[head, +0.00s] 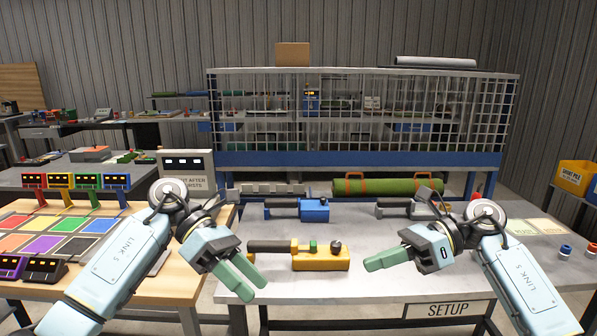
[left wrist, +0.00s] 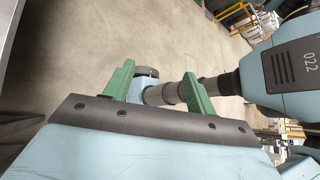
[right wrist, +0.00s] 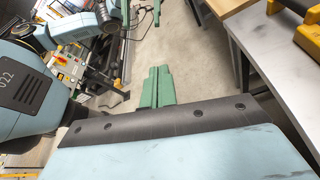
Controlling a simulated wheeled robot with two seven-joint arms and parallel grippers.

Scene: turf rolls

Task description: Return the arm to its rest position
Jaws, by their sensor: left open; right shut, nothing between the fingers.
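My left gripper (head: 242,277) is in the head view at the left front of the grey setup table, with its green fingers apart and empty. In the left wrist view its two fingers (left wrist: 158,88) stand wide apart over the floor, with parts of my own body behind. My right gripper (head: 374,260) is above the right half of the table in the head view, its green fingers together. In the right wrist view its fingers (right wrist: 157,87) touch each other with nothing between them. Both arms are bent inward at the front of the table.
On the setup table (head: 400,285) stand a yellow tool (head: 320,259), a blue tool (head: 314,210) and a grey tool (head: 395,208). A wooden table with coloured pads (head: 37,245) is at the left. A barred rack (head: 360,160) stands behind, with a green roll (head: 385,187) below.

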